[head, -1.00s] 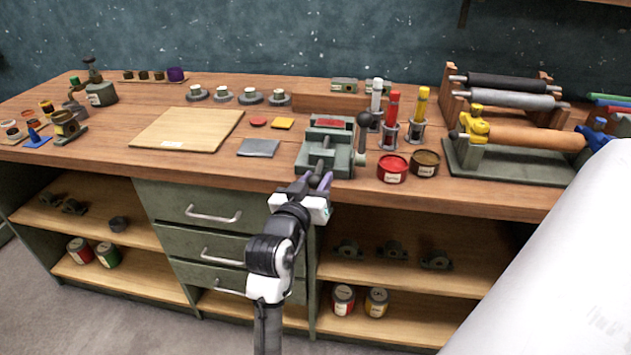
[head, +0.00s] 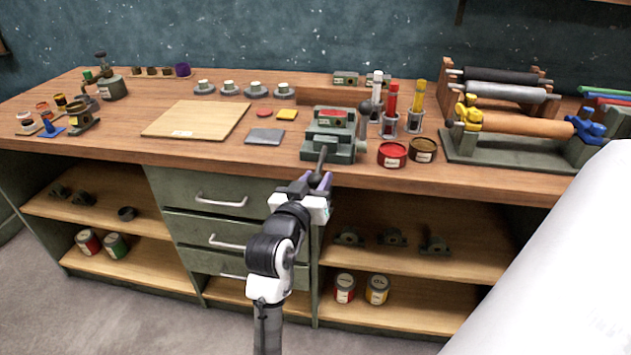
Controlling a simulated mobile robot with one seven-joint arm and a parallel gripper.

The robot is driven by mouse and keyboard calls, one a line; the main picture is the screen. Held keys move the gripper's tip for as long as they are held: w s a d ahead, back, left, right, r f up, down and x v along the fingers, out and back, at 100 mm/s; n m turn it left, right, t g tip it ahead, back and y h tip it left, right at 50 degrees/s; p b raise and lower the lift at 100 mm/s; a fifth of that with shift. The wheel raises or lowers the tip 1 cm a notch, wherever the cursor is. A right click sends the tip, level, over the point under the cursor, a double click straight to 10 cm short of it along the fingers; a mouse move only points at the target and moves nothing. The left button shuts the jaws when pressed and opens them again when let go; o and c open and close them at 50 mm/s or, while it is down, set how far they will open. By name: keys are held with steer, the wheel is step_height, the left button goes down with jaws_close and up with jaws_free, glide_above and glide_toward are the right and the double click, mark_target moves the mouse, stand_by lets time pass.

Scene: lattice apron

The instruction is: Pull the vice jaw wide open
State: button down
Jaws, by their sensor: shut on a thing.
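The grey-green vice (head: 341,152) sits at the front edge of the wooden bench, with a red patch on its top. A dark rod or handle (head: 322,160) sticks out from its front towards me. My gripper (head: 319,181) is at the near end of that handle, just in front of the bench edge, and is shut on it. The fingers hide the handle's end. The gap between the vice jaws cannot be made out clearly from here. A lever with a dark round knob (head: 365,108) stands at the vice's right side.
A red tin (head: 392,155) and a brown tin (head: 423,150) stand right of the vice. A grey plate (head: 265,136) and wooden board (head: 198,120) lie to its left. A roller press (head: 520,125) fills the right. A large white surface covers the lower right corner.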

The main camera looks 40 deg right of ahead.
steer(key=shift+s+a, duration=0.1)
steer(key=shift+a, duration=0.05)
steer(key=c, duration=1.1)
jaws_free()
steer(key=shift+o, duration=0.2)
steer(key=p+v, duration=0.6)
steer(key=v, duration=0.7)
steer(key=shift+a+p, duration=0.3)
